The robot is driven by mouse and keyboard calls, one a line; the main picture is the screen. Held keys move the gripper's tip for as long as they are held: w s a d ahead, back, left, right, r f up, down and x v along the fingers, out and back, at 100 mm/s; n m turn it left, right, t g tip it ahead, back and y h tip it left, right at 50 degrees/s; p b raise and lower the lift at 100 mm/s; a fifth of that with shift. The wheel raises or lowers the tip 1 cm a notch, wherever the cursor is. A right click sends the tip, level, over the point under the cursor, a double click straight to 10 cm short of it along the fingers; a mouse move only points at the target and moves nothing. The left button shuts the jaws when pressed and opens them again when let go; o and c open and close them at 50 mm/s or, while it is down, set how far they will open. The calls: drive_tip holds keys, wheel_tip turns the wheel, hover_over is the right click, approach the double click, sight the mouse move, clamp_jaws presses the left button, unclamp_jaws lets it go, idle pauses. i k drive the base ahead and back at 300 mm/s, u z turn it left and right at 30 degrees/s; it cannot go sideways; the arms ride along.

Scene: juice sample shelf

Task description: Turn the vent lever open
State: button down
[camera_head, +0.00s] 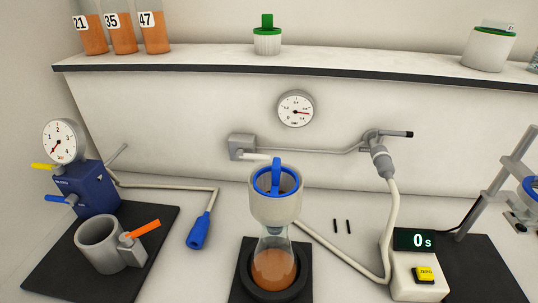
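Several levers show, and no readable label tells which is the vent lever. A yellow lever (43,166) and a blue lever (59,199) stick out to the left from a dark blue box (92,193) with a round gauge (63,141) on top. An orange lever (140,229) slants up to the right from a block on a grey cup (100,245). My gripper is not in view.
A filter funnel (275,205) with a blue ring stands on a flask of orange liquid (273,268) at front centre. A pale hose (393,205) hangs from the wall valve. A timer (413,262) reads 0 s. A shelf (300,60) runs above.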

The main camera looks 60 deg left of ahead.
sight(240, 154)
drive_tip(key=u, duration=0.9)
drive_tip(key=k, duration=0.6)
drive_tip(key=u, duration=1)
